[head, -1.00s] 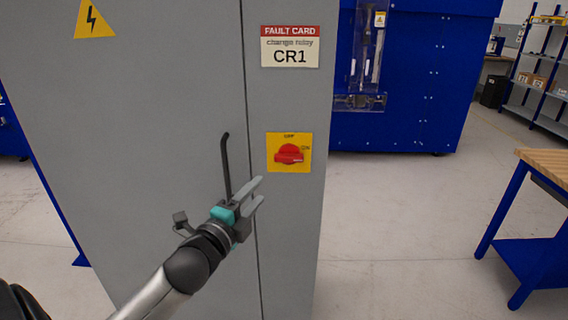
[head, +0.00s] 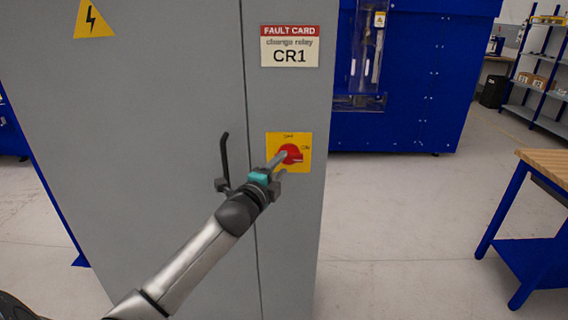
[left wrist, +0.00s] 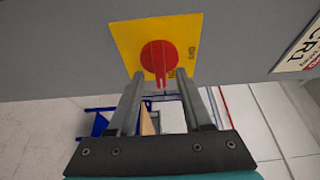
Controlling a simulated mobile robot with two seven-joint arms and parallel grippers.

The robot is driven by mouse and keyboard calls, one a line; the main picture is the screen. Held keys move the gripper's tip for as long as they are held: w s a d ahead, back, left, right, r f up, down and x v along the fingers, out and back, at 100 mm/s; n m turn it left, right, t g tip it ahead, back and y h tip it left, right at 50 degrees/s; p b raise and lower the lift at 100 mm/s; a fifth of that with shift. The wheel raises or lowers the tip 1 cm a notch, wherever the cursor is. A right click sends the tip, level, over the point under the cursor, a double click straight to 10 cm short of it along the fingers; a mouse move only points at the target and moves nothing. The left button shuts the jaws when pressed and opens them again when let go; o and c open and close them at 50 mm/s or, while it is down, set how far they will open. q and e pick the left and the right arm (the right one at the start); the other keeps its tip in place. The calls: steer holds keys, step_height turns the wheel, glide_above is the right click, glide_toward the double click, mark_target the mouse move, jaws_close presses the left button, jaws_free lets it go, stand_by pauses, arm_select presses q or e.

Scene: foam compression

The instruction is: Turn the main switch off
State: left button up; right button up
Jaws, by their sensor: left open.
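The main switch is a red rotary knob (head: 291,154) on a yellow plate (head: 304,139), on the grey cabinet's right-hand panel. In the left wrist view the red knob (left wrist: 158,57) shows ahead, with its handle pointing down in the picture, between my fingers. My left gripper (head: 278,167) is open at the lower left of the knob in the head view, and its fingers cover part of the plate. In the left wrist view the left gripper (left wrist: 159,85) has a finger on each side of the handle. I cannot tell whether they touch it. My right gripper is not in view.
The grey cabinet (head: 160,110) has a dark door handle (head: 225,160) just left of my gripper. A fault card (head: 290,46) reading CR1 is above the switch. A wooden-topped blue table (head: 545,165) stands at the right, with clear floor between.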

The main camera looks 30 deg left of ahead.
mark_target(289, 156)
arm_select(q)
steer(key=shift+w+a, duration=0.15)
steer(key=shift+w, duration=1.05)
steer(key=shift+c, duration=0.3)
jaws_close()
